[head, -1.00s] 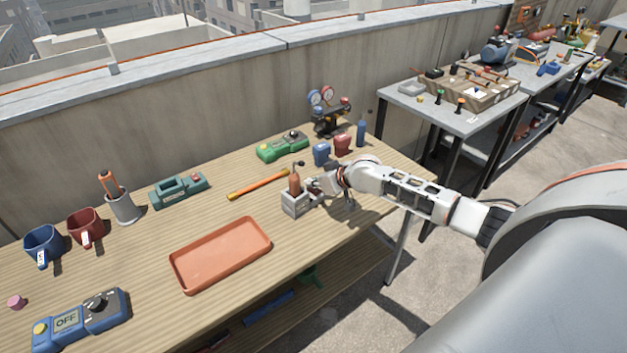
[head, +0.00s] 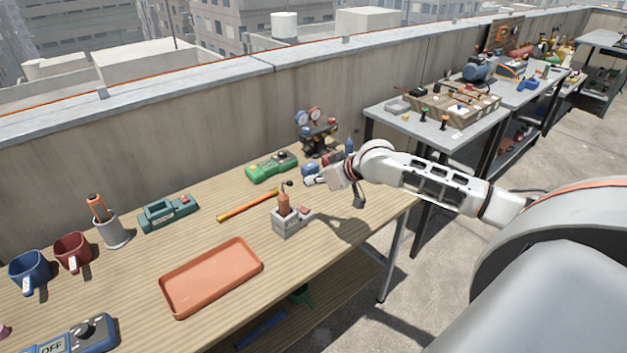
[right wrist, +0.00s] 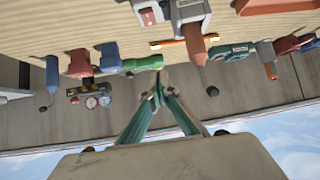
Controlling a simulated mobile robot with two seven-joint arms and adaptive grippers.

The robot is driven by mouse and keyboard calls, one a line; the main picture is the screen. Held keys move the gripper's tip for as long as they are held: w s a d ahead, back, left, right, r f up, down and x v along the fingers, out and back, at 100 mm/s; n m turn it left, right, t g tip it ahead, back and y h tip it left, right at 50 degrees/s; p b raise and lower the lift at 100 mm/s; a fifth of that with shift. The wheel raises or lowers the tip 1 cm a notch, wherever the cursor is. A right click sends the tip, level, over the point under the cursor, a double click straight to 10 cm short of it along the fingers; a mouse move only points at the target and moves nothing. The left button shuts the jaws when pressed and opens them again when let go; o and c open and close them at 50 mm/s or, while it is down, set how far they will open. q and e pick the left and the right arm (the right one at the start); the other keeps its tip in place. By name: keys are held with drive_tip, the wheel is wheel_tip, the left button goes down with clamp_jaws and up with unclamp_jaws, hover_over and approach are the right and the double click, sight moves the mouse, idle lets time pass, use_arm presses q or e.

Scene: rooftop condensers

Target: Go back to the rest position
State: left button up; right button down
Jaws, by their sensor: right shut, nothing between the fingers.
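My right gripper (head: 310,181) is shut and empty. It is raised above the right part of the wooden table, behind and right of a grey holder (head: 292,222) with an orange-handled tool (head: 284,203) standing in it. It is apart from the holder in the head view. In the right wrist view its fingers (right wrist: 158,88) meet at their tips, with nothing between them. The orange-handled tool also shows in that view (right wrist: 195,43). My left gripper is not in view.
Gauges (head: 314,130) stand at the back right, near my right arm. Further tables stand beyond.

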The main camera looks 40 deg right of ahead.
idle(0.5)
drive_tip(key=s+a+f+n, duration=0.1)
drive_tip(key=s+a+f, duration=0.2)
drive_tip(key=s+a, duration=0.1)
drive_tip(key=s+a+f+n, duration=0.2)
drive_tip(key=s+a+f, duration=0.2)
drive_tip(key=s+a, duration=0.1)
drive_tip(key=s+a+f+n+g, duration=0.1)
drive_tip(key=s+a+f+n, duration=0.1)
drive_tip(key=s+a, duration=0.3)
drive_tip(key=shift+s+a+f+h, duration=0.15)
drive_tip(key=shift+a+f, duration=0.1)
drive_tip(key=shift+f, duration=0.15)
drive_tip(key=shift+s+a+f+h, duration=0.1)
drive_tip(key=shift+a+f+h, duration=0.05)
drive_tip(key=shift+a+f, duration=0.15)
drive_tip(key=s+d+r+g+h, duration=0.1)
drive_tip(key=s+d+h, duration=0.25)
drive_tip(key=s, duration=0.55)
drive_tip(key=s+d+g+h, duration=0.1)
drive_tip(key=s+d+h, duration=0.25)
drive_tip(key=s, duration=0.55)
drive_tip(key=w+a+f+m+t+y, duration=0.1)
drive_tip(key=a+f+m+t+y, duration=0.2)
drive_tip(key=a+f+y, duration=0.4)
drive_tip(key=a+f, duration=0.6)
drive_tip(key=f, duration=0.3)
drive_tip(key=shift+a+y, duration=0.3)
drive_tip(key=shift+a, duration=0.05)
